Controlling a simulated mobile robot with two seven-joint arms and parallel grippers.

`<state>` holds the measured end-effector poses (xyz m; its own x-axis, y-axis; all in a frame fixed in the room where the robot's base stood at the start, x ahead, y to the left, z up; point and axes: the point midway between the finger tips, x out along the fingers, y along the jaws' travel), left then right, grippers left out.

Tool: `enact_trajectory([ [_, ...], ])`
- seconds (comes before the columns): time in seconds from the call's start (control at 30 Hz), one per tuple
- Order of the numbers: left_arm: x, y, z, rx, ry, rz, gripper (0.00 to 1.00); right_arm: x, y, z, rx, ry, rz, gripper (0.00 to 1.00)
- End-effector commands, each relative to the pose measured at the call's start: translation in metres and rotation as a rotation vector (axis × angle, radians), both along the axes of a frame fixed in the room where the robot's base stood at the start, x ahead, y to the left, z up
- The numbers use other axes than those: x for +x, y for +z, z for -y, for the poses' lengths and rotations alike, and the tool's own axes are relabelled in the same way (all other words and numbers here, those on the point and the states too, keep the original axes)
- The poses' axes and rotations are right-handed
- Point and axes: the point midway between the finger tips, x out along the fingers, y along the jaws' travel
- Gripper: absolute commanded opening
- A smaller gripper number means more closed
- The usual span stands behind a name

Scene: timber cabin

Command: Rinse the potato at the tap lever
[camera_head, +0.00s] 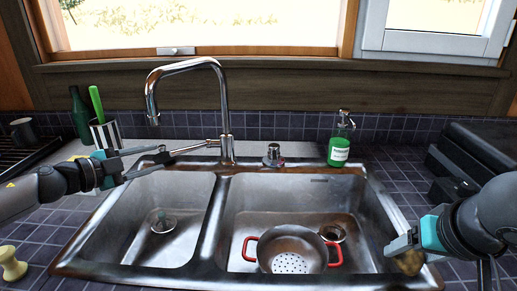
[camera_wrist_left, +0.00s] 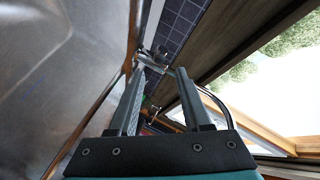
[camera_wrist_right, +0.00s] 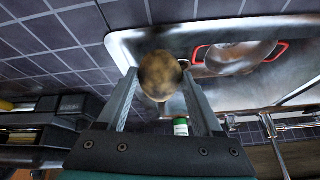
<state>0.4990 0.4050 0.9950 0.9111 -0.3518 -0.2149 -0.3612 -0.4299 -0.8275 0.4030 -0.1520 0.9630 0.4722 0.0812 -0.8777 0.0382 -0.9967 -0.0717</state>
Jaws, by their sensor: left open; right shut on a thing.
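The potato (camera_head: 409,263), brown and mottled, is held in my right gripper (camera_head: 402,252) over the sink's right rim. It shows between the fingertips in the right wrist view (camera_wrist_right: 160,75). The chrome tap (camera_head: 222,100) rises behind the sink, its spout end above the left basin. The tap lever (camera_head: 192,148) points left from the tap's base. My left gripper (camera_head: 160,160) is open, its fingertips at the lever's outer end. In the left wrist view, chrome tap parts (camera_wrist_left: 152,62) lie between and beyond the fingertips; exact contact is unclear. No water is visible.
The steel sink (camera_head: 213,235) has two basins; a colander (camera_head: 291,242) with red handles sits in the right one. A green soap bottle (camera_head: 340,142) stands behind. A yellow object (camera_head: 11,264) is front left.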

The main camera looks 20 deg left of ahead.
Motion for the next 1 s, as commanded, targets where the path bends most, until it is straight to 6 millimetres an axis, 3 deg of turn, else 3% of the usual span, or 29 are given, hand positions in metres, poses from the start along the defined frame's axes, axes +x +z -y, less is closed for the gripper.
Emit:
enact_trajectory([
  [0.57,0.028,-0.005,0.010,-0.001,0.001,0.004,0.49,0.000,-0.003,0.000,0.000,0.000,0.001,0.07],
  [1.0,0.060,-0.012,0.023,-0.002,0.001,0.003,0.49,0.000,-0.001,0.000,0.000,0.000,0.001,0.07],
])
